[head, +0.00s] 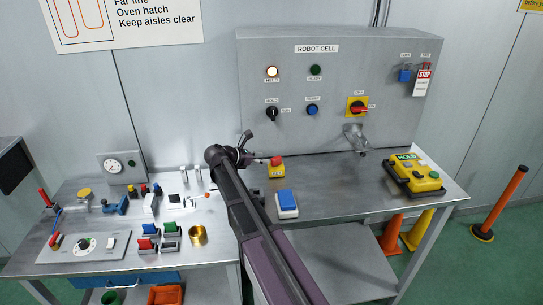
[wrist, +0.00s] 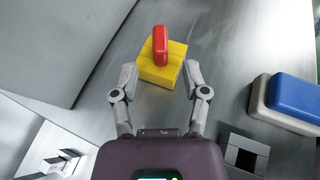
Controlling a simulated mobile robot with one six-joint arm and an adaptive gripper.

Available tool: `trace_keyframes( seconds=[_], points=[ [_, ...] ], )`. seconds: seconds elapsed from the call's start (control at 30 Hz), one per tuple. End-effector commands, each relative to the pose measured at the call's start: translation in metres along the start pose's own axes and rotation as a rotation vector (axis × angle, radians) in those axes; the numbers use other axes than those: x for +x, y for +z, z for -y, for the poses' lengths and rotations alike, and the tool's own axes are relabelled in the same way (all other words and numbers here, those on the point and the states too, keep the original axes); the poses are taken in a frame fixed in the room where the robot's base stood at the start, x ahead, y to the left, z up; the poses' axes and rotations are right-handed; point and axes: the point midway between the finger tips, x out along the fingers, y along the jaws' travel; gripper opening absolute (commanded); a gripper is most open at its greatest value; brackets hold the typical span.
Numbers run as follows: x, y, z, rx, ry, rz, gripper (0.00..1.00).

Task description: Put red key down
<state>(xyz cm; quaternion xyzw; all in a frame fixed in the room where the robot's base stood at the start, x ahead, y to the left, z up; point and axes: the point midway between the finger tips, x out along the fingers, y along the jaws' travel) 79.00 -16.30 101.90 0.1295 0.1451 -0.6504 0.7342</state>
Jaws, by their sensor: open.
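The red key (wrist: 161,46) stands upright on top of a yellow block (wrist: 155,76) in the wrist view. In the head view, the red key (head: 276,159) shows on the small yellow block (head: 277,172) on the metal bench. I cannot tell how deep the key sits in the block. My gripper (wrist: 159,72) is open and empty. Its two fingertips are apart, near the left and right sides of the yellow block in the picture, with the key beyond them. In the head view my gripper (head: 250,150) is just left of the block, partly hidden by my arm.
A blue-topped switch box (head: 287,202) stands in front of the yellow block; it also shows at right in the wrist view (wrist: 296,98). The grey control panel (head: 335,130) rises behind. A yellow pendant (head: 415,177) lies at right, with bare bench between.

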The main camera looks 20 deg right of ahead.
Motion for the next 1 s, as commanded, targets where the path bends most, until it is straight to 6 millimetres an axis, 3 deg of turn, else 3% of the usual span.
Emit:
trace_keyframes(
  seconds=[0.2,0.4,1.0],
  points=[
    [-0.035,0.002,0.000,0.000,0.001,0.000,0.59],
    [-0.050,0.001,0.000,0.000,0.001,0.000,0.59],
    [-0.052,0.000,0.000,0.000,-0.001,0.000,0.59]
  ],
)
